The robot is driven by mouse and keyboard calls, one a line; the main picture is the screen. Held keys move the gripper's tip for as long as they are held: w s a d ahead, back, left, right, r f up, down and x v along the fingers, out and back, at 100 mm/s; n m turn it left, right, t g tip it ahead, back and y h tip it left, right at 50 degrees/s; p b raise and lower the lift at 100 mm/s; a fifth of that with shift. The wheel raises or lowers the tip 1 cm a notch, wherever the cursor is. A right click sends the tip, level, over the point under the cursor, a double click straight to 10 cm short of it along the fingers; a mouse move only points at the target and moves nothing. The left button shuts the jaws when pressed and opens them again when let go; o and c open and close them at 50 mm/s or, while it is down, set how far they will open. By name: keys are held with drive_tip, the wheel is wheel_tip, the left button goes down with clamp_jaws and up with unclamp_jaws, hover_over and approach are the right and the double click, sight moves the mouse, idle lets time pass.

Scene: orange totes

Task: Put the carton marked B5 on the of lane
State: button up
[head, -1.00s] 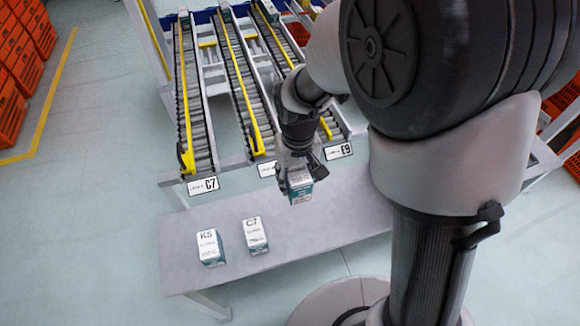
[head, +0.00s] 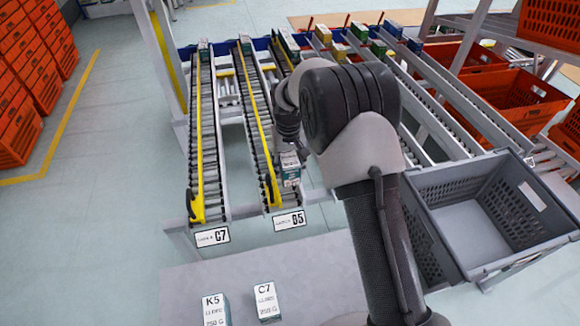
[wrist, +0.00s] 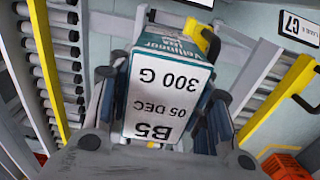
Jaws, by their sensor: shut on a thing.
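The carton marked B5 (wrist: 155,95) is white and teal, with its label upside down in the wrist view. My gripper (wrist: 160,112) is shut on it, with a finger on either side. In the head view the carton (head: 290,168) hangs below my gripper (head: 288,150), above the front part of the roller lanes. One lane sign (head: 290,221) seems to read G5, though its first character is small. The sign to its left (head: 212,237) reads C7. My arm hides the lane fronts to the right.
Cartons K5 (head: 214,310) and C7 (head: 266,302) stand on the grey table (head: 185,285). A grey crate (head: 440,190) is at the right. Yellow rails (head: 198,130) run along the lanes. Several cartons sit at the lanes' far ends. Orange totes (head: 20,110) are stacked at left.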

sight(289, 157)
drive_tip(key=shift+f+b, duration=2.2)
drive_tip(key=shift+f, duration=1.45)
drive_tip(key=o, duration=1.3)
drive_tip(key=shift+s, duration=0.1)
drive_tip(key=shift+r, duration=0.1)
wheel_tip(289, 157, up, 12)
drive_tip(key=shift+f, duration=0.1)
drive_tip(key=shift+d, duration=0.1)
